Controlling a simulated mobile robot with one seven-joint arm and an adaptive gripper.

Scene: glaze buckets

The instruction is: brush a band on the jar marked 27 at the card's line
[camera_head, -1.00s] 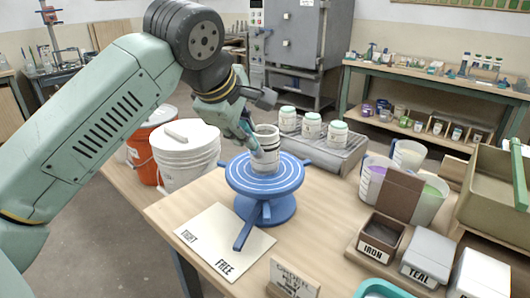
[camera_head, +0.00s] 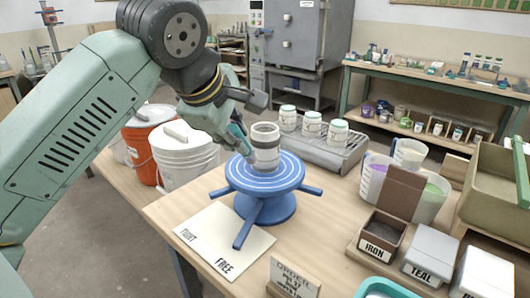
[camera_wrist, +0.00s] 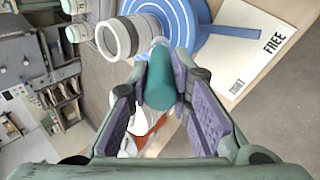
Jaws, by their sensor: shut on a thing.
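A white jar with grey bands (camera_head: 265,150) stands upright on the blue banding wheel (camera_head: 280,176); no number on it is readable. The jar also shows in the wrist view (camera_wrist: 117,38), at the upper left. My gripper (camera_head: 238,130) is just left of the jar, shut on a teal-handled tool (camera_wrist: 160,82), seemingly a brush. Its tip is hidden in the wrist view, and I cannot tell whether it touches the jar. A small order card (camera_head: 295,278) stands at the table's front; its lettering is too small to read surely.
A sheet reading TIGHT and FREE (camera_head: 212,250) lies before the wheel. Three lidded jars (camera_head: 312,125) stand on a grey rack (camera_head: 345,152) behind. Measuring jugs (camera_head: 375,175) and bins marked IRON (camera_head: 377,247) and TEAL (camera_head: 430,250) are right. A white bucket (camera_head: 188,160) stands left.

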